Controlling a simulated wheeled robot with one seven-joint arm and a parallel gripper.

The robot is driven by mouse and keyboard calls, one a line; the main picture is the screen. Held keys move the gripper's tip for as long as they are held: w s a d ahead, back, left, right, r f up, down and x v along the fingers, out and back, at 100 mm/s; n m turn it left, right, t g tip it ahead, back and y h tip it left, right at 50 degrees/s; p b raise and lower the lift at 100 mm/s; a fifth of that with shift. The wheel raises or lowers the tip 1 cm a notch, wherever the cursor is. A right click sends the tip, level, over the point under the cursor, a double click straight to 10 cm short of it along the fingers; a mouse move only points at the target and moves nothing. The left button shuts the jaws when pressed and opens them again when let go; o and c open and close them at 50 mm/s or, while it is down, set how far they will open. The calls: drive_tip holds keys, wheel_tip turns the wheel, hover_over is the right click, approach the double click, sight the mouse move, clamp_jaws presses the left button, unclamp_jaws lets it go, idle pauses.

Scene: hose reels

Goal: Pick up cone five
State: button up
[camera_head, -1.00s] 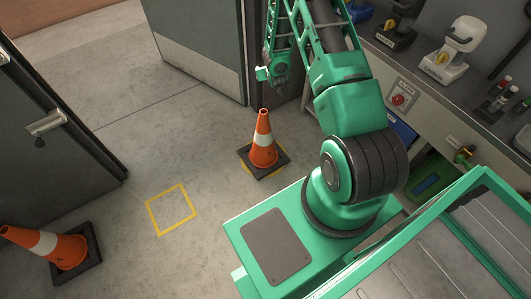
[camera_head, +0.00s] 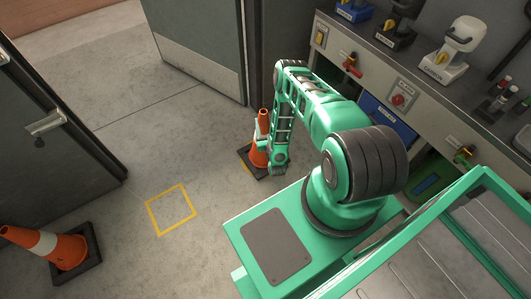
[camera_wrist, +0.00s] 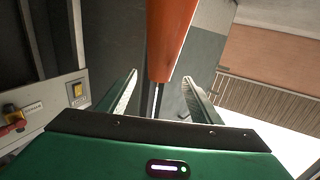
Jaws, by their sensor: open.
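An orange cone with a white band and a dark square base (camera_head: 250,163) stands on the floor near the doorway, partly hidden behind my arm. My gripper (camera_head: 266,148) is beside this cone, low at the end of the bent arm. In the wrist view the orange cone (camera_wrist: 172,35) shows between the two spread fingers of my gripper (camera_wrist: 160,78). The fingers are open, and I see no grip on the cone. A second orange cone (camera_head: 58,247) with a white band stands at the lower left. No number is readable on either cone.
An empty yellow square (camera_head: 171,210) is marked on the floor between the cones. Dark doors stand left (camera_head: 55,130) and at the top (camera_head: 203,45). A workbench (camera_head: 345,45) with devices and switches runs along the right. The floor at left centre is clear.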

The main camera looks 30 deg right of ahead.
sight(263, 110)
drive_tip(key=x, duration=1)
drive_tip(key=shift+w, duration=0.3)
drive_tip(key=shift+c, duration=0.4)
clamp_jaws()
drive_tip(key=shift+r, duration=0.15)
